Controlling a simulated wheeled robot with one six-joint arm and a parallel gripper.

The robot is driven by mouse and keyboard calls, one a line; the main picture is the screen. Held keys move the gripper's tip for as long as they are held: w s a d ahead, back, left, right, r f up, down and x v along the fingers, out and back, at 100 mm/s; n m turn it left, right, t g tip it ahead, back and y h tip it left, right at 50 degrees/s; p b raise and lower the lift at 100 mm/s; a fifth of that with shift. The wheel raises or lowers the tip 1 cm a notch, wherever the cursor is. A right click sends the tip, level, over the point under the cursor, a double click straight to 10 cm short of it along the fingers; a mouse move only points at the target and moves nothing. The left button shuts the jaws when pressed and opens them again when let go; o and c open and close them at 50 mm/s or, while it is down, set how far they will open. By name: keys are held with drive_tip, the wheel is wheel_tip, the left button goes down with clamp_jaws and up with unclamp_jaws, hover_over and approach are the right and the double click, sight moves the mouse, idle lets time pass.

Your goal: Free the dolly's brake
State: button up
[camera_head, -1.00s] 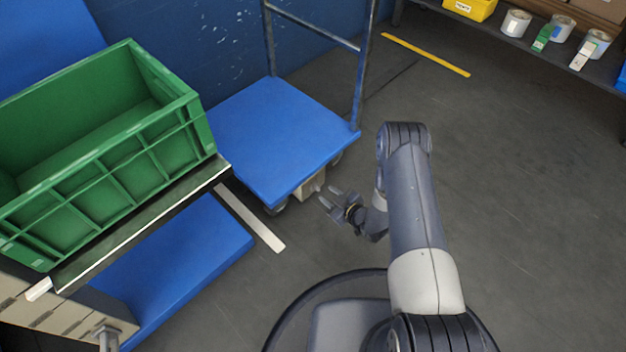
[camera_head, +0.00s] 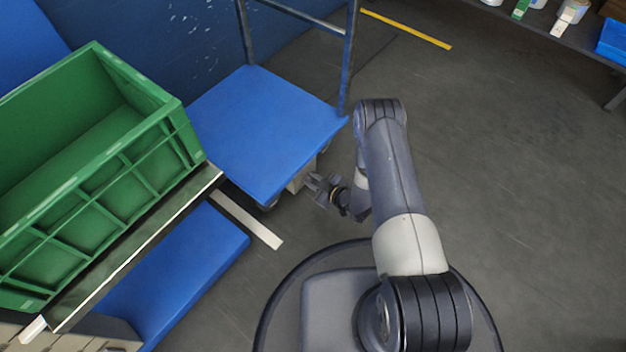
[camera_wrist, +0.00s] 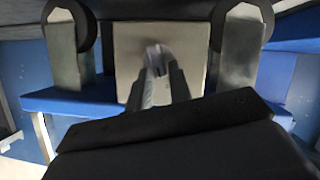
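The dolly (camera_head: 262,125) is a flat blue platform with a dark push frame at its back. A pale brake box (camera_head: 298,180) sits under its near right edge, partly hidden by the deck. In the wrist view the box (camera_wrist: 127,50) is a beige plate between two dark wheels, with a small grey knob-like part (camera_wrist: 155,58) in front of it. My gripper (camera_head: 312,187) is right beside the box, below deck level. In the wrist view my gripper's fingers (camera_wrist: 160,72) point at the box, apart, with the grey part between or just beyond their tips. Contact cannot be told.
A green crate (camera_head: 95,215) stands on a raised surface at the left. A blue slab (camera_head: 190,265) lies below it. A white floor strip (camera_head: 248,220) lies near the dolly. A shelf with tins is at top right. The floor at right is clear.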

clamp_jaws()
drive_tip(key=shift+s+a+f+n+t+h, duration=0.15)
drive_tip(key=shift+n+t, duration=0.1)
drive_tip(key=shift+n, duration=0.25)
drive_tip(key=shift+s+r+n+t+h, duration=0.15)
drive_tip(key=shift+n+t, duration=0.1)
drive_tip(key=shift+n, duration=0.25)
drive_tip(key=shift+w+f, duration=0.1)
drive_tip(key=shift+o, duration=1.7)
unclamp_jaws()
